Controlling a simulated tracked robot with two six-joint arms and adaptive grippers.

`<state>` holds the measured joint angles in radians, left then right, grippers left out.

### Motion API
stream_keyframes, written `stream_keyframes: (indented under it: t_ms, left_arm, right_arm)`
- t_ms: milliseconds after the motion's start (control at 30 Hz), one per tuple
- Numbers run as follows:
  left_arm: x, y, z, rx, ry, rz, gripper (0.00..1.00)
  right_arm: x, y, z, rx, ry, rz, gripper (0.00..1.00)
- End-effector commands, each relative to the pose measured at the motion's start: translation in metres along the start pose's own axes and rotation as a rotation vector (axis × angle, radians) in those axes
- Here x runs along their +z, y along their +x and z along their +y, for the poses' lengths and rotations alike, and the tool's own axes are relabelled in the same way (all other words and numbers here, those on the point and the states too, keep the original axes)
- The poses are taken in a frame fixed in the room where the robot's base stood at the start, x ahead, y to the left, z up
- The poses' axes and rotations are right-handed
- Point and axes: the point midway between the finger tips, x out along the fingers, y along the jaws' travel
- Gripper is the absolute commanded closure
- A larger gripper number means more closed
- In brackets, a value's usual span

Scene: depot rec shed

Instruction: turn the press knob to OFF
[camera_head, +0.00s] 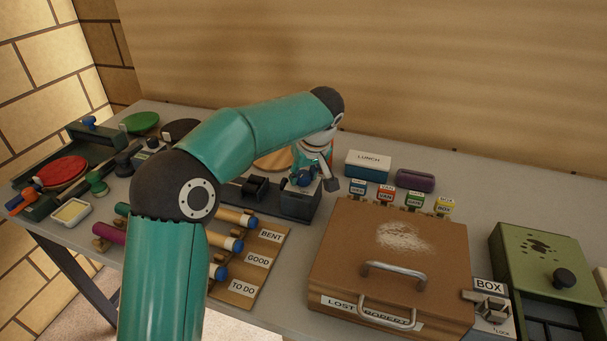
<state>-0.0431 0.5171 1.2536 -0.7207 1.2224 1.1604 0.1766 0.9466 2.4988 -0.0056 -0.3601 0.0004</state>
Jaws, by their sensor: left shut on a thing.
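The press is a dark, low device (299,207) on the table, just right of my raised arm. A small blue knob (303,178) shows at the top of its right-hand block. My left gripper (311,177) reaches down onto the knob from above and is shut on it. The fingers and wrist cover much of the knob, so I cannot read its setting or any OFF mark. My left arm hides part of the press's left side. My right gripper is not in view.
A brown case (340,240) lies right of the press, with small labelled tags (387,192) behind it. A LUNCH box (368,165) stands at the back. A labelled board (262,262) with blue-ended rods lies in front. A green drawer box (540,262) is far right.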

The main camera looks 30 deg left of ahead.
Motion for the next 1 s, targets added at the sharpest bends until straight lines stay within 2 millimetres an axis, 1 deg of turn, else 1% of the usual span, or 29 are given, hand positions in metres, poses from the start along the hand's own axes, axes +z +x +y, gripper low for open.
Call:
stream_keyframes:
  t_ms: [300,667,700,833,1000]
  left_arm:
    - [-0.0002,-0.0008,0.0015,-0.025,-0.072,0.0,0.96]
    - [0.0001,-0.0006,0.0014,-0.027,-0.076,0.0,0.96]
    - [0.0001,-0.0006,0.0014,-0.027,-0.076,-0.001,0.6]
    - [0.0001,-0.0005,0.0012,-0.027,-0.075,-0.001,0.38]
    - [0.0001,-0.0002,0.0009,-0.029,-0.074,-0.001,0.37]
  right_arm:
    - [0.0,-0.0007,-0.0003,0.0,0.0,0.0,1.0]
    - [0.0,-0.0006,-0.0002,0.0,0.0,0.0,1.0]
    - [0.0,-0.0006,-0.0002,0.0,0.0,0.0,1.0]
    - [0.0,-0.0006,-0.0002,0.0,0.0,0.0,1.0]
    - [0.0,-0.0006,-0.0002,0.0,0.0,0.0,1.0]
